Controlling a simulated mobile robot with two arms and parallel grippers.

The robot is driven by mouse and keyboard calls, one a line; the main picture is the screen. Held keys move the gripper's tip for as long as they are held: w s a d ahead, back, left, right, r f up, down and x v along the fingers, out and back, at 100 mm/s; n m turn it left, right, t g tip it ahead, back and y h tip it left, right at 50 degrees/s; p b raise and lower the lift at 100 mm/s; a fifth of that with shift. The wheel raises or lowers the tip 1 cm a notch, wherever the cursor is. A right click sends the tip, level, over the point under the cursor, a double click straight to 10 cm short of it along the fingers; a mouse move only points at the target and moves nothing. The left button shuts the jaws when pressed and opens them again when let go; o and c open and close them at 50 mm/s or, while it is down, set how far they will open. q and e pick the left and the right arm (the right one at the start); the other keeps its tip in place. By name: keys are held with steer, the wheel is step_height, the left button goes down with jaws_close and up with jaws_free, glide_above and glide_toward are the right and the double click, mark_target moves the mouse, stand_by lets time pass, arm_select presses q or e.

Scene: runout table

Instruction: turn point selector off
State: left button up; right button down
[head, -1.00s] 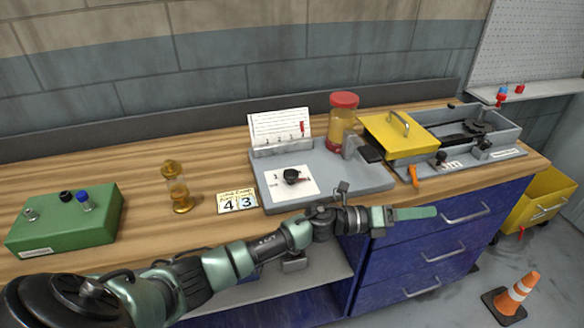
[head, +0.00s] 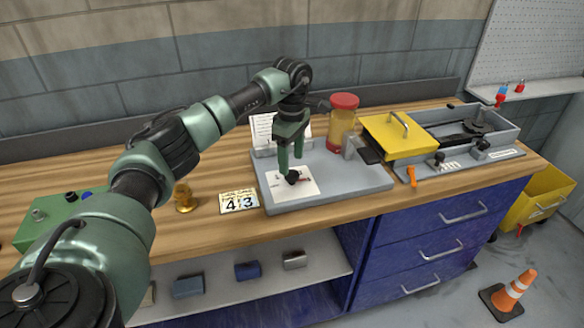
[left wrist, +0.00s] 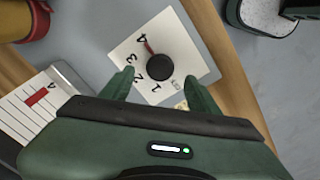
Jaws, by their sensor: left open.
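The point selector is a black round knob (head: 292,178) on a white card with numbers, set on a grey panel (head: 345,190). In the left wrist view the knob (left wrist: 154,67) has a red line running from it toward the 4 on the card (left wrist: 125,48). My left gripper (head: 291,165) points down just over the knob. Its two green fingers (left wrist: 160,85) are apart, with the knob just beyond the tips and nothing held. Whether the fingers touch the knob I cannot tell. My right gripper is not in view.
A red-lidded jar (head: 343,125) and a yellow-lidded box (head: 398,135) stand to the right of the knob. A card reading 43 (head: 239,201) and a brass piece (head: 183,198) lie to the left.

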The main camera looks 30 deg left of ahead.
mark_target(292, 174)
arm_select(q)
steer(key=shift+f+p, duration=0.4)
steer(key=shift+f, duration=1.8)
jaws_close()
